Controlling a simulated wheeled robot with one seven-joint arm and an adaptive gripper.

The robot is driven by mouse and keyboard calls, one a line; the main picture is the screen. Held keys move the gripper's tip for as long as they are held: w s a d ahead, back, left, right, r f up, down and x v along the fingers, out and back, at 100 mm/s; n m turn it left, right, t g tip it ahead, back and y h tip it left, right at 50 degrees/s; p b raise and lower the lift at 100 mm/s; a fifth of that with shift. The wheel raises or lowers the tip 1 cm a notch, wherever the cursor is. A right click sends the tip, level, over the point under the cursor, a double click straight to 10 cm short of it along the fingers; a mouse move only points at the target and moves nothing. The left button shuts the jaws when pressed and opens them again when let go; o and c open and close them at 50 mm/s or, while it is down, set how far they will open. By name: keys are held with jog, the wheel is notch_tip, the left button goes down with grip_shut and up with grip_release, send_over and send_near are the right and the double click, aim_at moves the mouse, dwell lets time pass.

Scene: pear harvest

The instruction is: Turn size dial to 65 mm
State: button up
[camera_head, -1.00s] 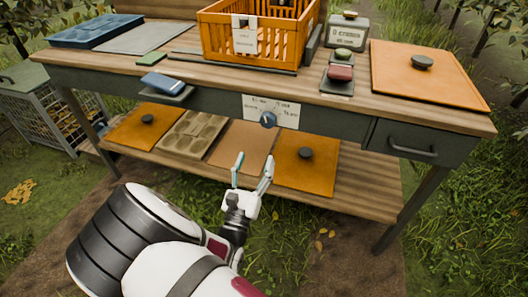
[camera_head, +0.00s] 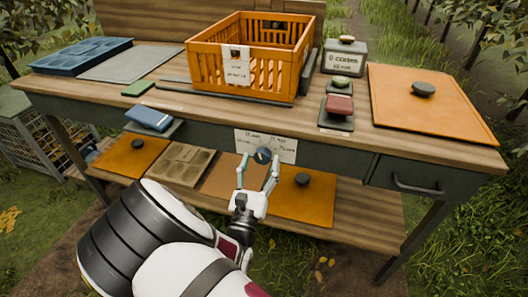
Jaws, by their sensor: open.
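The size dial is a small dark blue-grey knob (camera_head: 263,155) on the front apron of the wooden bench. A white label plate (camera_head: 283,148) with printed size marks sits behind it; the print is too small to read surely, and so is the dial's setting. My gripper (camera_head: 260,162) is open, reaching up toward the dial from below. Its two fingers appear on either side of the knob, the left one at its lower left and the right one at its right. I cannot tell whether they touch it.
An orange crate (camera_head: 203,72) stands on the bench top. A drawer with a handle (camera_head: 414,187) is at the right. The lower shelf (camera_head: 345,220) holds orange lids below the dial.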

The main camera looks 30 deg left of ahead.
jog(key=shift+w+r, duration=0.15)
jog(key=shift+w, duration=0.3)
jog(key=c, duration=1.2)
jog(key=shift+o, duration=0.2)
jog(key=shift+n+p, duration=0.4)
jog(key=shift+p, duration=0.05)
jog(key=shift+n+y+p, duration=0.4)
jog(key=shift+n, duration=0.2)
jog(key=o, duration=1.2)
jog(key=shift+c, duration=0.2)
